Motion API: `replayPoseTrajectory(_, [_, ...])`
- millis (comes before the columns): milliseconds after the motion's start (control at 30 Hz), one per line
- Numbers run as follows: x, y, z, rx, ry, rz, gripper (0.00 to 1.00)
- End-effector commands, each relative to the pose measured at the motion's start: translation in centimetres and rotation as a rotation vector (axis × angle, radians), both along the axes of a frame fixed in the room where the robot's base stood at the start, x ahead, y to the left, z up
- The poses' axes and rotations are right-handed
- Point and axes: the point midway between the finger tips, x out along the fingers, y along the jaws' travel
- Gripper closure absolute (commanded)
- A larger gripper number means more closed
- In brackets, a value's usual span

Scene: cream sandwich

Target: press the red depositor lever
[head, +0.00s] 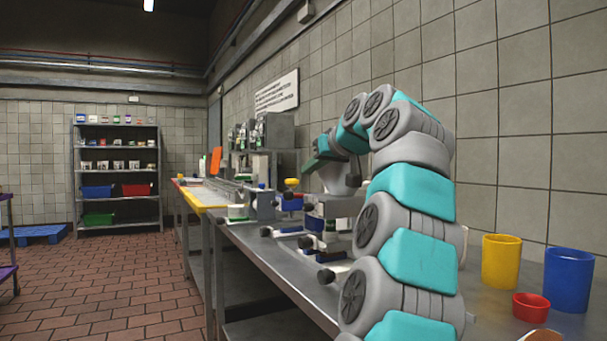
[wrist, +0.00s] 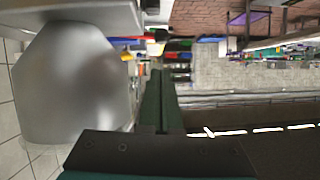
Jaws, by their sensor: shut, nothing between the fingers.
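My gripper (head: 312,164) reaches away over the bench machines in the head view. Its dark green fingers (wrist: 159,72) are together and empty in the wrist view. A grey metal machine body (head: 338,204) with black knobs stands just below and beside my gripper; I cannot tell for sure that it is the depositor. A large smooth grey metal form (wrist: 72,85) fills the left of the wrist view, close beside the fingers. I cannot make out the red lever in either view; my arm hides part of the bench. No contact with the fingers shows.
A yellow cup (head: 501,262), a blue cup (head: 568,279) and a small red bowl (head: 531,307) stand on the metal bench (head: 282,268) at the right. The tiled wall (head: 512,120) runs close behind the arm. The brick floor (head: 110,283) at the left is clear.

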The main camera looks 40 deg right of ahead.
Motion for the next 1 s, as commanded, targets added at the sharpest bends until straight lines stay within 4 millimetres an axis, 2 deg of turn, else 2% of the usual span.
replayPoseTrajectory(167, [1.9, -0.4, -0.9, 0.002, 0.003, 0.001, 1.00])
replayPoseTrajectory(500, [7.1, -1.3, -3.1, 0.000, 0.003, 0.002, 1.00])
replayPoseTrajectory(600, [8.1, -1.5, -3.5, 0.000, 0.001, 0.000, 1.00])
replayPoseTrajectory(1000, [8.4, -1.6, -3.8, -0.002, 0.001, 0.000, 1.00])
